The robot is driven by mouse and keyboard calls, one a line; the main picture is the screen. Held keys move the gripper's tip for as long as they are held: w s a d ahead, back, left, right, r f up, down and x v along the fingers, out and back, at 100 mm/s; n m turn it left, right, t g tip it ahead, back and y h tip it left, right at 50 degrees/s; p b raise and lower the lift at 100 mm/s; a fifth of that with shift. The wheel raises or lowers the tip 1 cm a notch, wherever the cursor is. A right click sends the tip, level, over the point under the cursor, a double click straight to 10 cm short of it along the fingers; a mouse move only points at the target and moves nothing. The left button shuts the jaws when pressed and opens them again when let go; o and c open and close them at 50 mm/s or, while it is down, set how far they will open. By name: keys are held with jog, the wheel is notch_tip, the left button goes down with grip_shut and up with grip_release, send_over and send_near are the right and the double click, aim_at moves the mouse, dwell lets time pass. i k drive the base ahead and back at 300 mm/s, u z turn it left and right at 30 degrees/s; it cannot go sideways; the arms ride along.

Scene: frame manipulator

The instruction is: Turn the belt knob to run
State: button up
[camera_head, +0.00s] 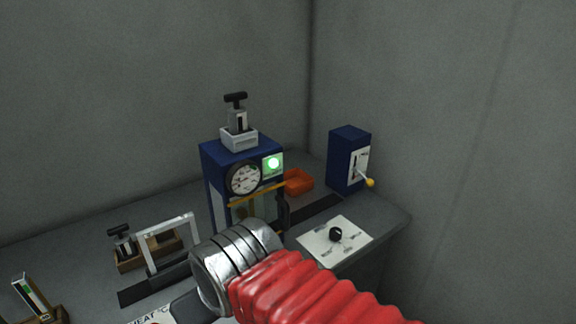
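The black belt knob (336,234) sits on a white plate (318,245) with small labels around it, on the bench right of centre. The labels are too small to read, so I cannot tell which setting the knob points at. My arm comes in from the lower right, with a red ribbed sleeve and a silver cuff, to the left of and nearer than the knob plate. No fingertips show clearly. A dark curved shape beside the cuff may be part of my gripper or of the machine behind. Nothing of mine visibly touches the knob.
A blue machine (213,165) with a gauge (244,179) and lit green lamp (273,163) stands behind my arm. A blue lever box (347,160) with a yellow-tipped lever (369,182) stands behind the knob.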

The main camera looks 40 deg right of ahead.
aim_at(336, 233)
jog(key=z, duration=1.05)
